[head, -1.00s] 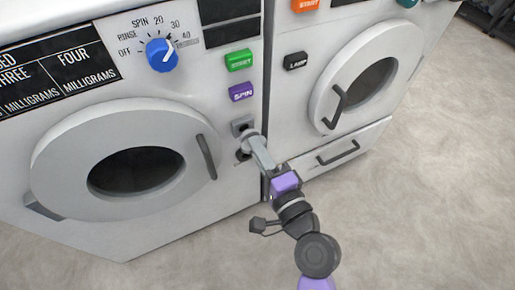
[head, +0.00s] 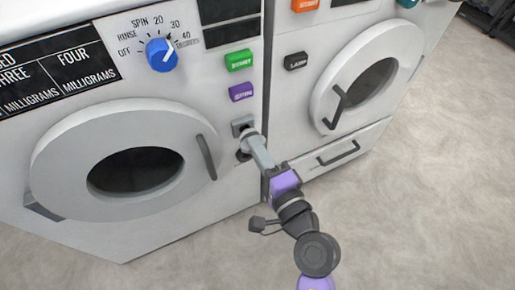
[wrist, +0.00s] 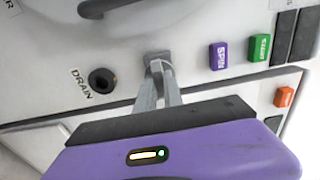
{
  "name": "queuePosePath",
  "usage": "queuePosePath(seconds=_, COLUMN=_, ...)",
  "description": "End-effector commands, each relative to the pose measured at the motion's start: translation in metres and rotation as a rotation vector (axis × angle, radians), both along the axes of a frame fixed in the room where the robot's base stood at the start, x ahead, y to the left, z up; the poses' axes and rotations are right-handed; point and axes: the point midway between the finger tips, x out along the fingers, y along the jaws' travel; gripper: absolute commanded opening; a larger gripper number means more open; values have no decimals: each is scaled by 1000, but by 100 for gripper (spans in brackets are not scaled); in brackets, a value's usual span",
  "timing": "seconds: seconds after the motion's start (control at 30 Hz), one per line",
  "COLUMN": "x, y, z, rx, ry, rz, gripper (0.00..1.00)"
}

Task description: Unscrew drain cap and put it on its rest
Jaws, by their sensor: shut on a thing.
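My gripper (head: 250,138) reaches the front of the left machine; it also shows in the wrist view (wrist: 161,68). Its fingers are shut at the grey square rest (wrist: 153,57), which also shows in the head view (head: 241,124). The drain cap is largely hidden between the fingertips, so I cannot tell exactly how it sits against the rest. The drain opening (wrist: 101,81) beside the DRAIN label is dark and uncovered. In the head view the opening (head: 242,155) is partly covered by my fingers, just below the rest.
The round door (head: 60,165) with its dark handle (head: 206,157) lies left of my gripper. A purple button (head: 241,92) and a green button (head: 238,61) sit above the rest. A second machine (head: 310,70) stands to the right. The floor (head: 430,190) at right is clear.

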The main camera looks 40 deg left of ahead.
Motion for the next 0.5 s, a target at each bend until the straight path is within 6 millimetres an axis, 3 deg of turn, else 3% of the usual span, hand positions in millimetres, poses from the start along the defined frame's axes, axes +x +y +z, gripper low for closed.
queuePosePath(seconds=0.5, x=4, y=11, z=0, rx=0, ry=1, rz=0, gripper=0)
